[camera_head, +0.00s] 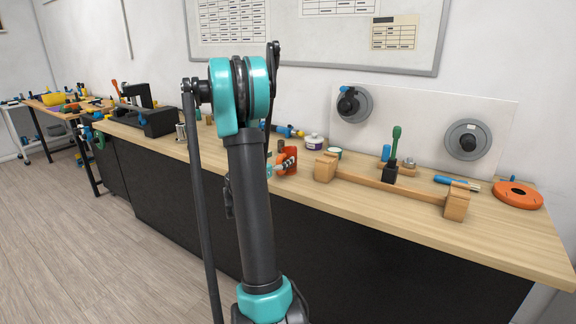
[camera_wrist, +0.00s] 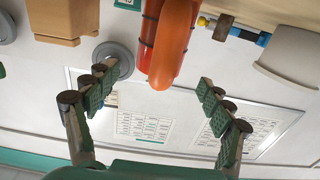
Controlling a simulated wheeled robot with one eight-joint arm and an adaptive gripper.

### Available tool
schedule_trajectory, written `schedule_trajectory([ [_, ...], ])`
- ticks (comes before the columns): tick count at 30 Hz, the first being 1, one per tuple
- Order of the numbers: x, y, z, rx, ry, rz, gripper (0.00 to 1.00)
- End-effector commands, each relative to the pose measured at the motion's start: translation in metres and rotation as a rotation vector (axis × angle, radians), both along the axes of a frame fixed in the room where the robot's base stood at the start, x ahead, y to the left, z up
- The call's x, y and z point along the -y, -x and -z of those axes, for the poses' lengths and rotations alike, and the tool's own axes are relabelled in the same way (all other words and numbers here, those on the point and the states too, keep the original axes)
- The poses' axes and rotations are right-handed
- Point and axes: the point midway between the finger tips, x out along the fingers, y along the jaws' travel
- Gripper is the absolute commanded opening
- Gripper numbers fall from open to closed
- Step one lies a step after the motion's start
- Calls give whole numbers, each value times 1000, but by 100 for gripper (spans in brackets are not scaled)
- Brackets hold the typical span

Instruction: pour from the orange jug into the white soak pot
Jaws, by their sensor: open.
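The orange jug (camera_wrist: 172,45) is at the top middle of the wrist view, its rounded handle side towards my gripper. In the head view the jug (camera_head: 291,154) stands on the bench, partly hidden by my arm. My gripper (camera_wrist: 156,92) is open and empty, its green-padded fingers wide apart. The jug's handle shows in the gap ahead, beyond the fingertips; I see no contact. A pale, rounded vessel (camera_wrist: 287,62) at the right of the wrist view looks like the white soak pot. My arm seems to hide it in the head view.
A wooden stand (camera_head: 385,186) lies right of the jug, with a green-handled tool (camera_head: 396,143) near it. A purple-labelled jar (camera_head: 314,142) stands behind. A blue and yellow tool (camera_head: 288,131) lies by the wall. An orange ring-shaped object (camera_head: 517,195) is at the right end.

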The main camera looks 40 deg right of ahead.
Motion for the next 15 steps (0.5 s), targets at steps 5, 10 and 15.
schedule_trajectory([
  [5,12,-5,0,0,0,0,81],
  [10,20,-8,0,0,0,0,81],
  [15,43,-16,1,0,0,1,81],
])
